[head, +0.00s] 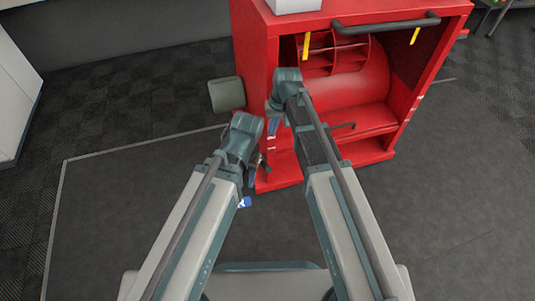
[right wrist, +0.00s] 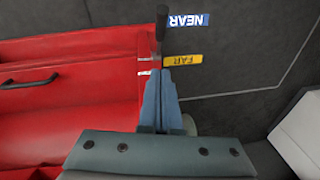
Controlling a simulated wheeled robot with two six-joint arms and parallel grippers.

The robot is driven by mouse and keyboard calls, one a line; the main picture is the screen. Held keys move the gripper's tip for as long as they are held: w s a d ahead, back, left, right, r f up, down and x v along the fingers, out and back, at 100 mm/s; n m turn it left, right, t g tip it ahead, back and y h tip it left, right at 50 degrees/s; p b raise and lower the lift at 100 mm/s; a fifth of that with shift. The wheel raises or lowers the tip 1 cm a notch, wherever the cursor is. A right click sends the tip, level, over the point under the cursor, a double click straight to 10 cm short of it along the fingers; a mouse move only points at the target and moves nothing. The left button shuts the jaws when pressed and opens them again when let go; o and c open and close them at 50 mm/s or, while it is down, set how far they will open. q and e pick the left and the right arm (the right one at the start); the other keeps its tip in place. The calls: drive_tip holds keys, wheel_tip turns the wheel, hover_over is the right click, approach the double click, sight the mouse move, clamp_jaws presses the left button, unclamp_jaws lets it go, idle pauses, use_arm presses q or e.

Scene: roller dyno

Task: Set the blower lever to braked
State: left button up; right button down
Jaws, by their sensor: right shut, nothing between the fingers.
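The blower lever (right wrist: 161,24) has a black handle and shows in the right wrist view at the edge of the red machine (right wrist: 75,80). In the head view my right gripper (head: 273,128) points down at the machine's left front edge. My left gripper (head: 251,168) is beside it, its fingers mostly hidden.
The red machine (head: 345,150) holds a red drum and has a black bar (head: 387,23) across its top. A grey-green cylinder (head: 227,94) sticks out on its left. Dark floor (head: 120,215) is clear at left. A white cabinet (head: 15,95) stands far left.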

drive_tip(key=b, duration=1.1)
hover_over(268, 165)
drive_tip(key=w, duration=0.5)
wheel_tip(268, 165, down, 11)
drive_tip(key=shift+s+f+b, duration=0.35)
drive_tip(key=shift+s, duration=0.2)
drive_tip(key=shift+s+f+b, duration=0.3)
drive_tip(key=shift+s, duration=0.25)
drive_tip(key=shift+s+a+f+b, duration=0.1)
drive_tip(key=shift+s+f+b, duration=0.2)
drive_tip(key=shift+s, duration=0.1)
drive_tip(key=shift+s+d+f+t+b, duration=0.3)
drive_tip(key=shift+s+f+t+b, duration=0.4)
drive_tip(key=shift+s+b, duration=0.3)
drive_tip(key=s+d+f+b, duration=0.1)
drive_tip(key=s+f+b, duration=0.3)
drive_tip(key=f+b, duration=0.5)
drive_tip(key=shift+s, duration=0.2)
